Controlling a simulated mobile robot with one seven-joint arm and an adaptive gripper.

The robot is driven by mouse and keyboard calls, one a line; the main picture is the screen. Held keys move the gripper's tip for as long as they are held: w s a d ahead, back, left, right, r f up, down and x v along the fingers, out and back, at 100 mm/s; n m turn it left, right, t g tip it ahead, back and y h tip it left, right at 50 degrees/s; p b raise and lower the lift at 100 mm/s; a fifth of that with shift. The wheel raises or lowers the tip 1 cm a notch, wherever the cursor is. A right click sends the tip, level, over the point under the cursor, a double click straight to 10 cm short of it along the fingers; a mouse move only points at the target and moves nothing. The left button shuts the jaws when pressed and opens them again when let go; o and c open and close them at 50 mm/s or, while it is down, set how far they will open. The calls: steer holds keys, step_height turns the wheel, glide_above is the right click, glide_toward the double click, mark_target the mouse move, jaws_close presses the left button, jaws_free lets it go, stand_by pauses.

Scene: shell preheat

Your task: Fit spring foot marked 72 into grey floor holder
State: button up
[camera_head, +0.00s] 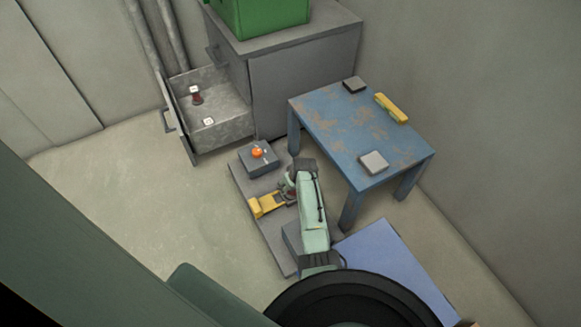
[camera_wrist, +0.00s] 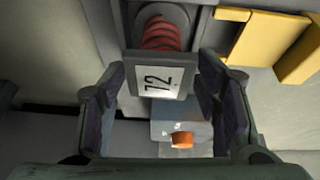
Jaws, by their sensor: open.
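The spring foot marked 72 (camera_wrist: 160,80) shows in the wrist view as a red coil with a grey plate bearing a white label. Its coil end meets a round grey part (camera_wrist: 160,14) set in a grey surface, which looks like the floor holder; how deep it sits is hidden. My gripper (camera_wrist: 163,84) is open, with one finger on each side of the plate. I cannot tell whether the fingers touch it. In the head view my gripper (camera_head: 290,186) is low over the grey floor base (camera_head: 247,185), and my arm hides much of the holder.
A yellow bracket (camera_head: 268,204) lies close beside my gripper. A grey block with an orange knob (camera_head: 258,153) stands behind it. A blue table (camera_head: 325,115) is to the right. The open drawer (camera_head: 225,130) holds another spring-like part (camera_head: 197,95). Floor at left is clear.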

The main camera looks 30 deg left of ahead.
steer(key=p+v, duration=0.9)
steer(key=shift+s+r, duration=0.1)
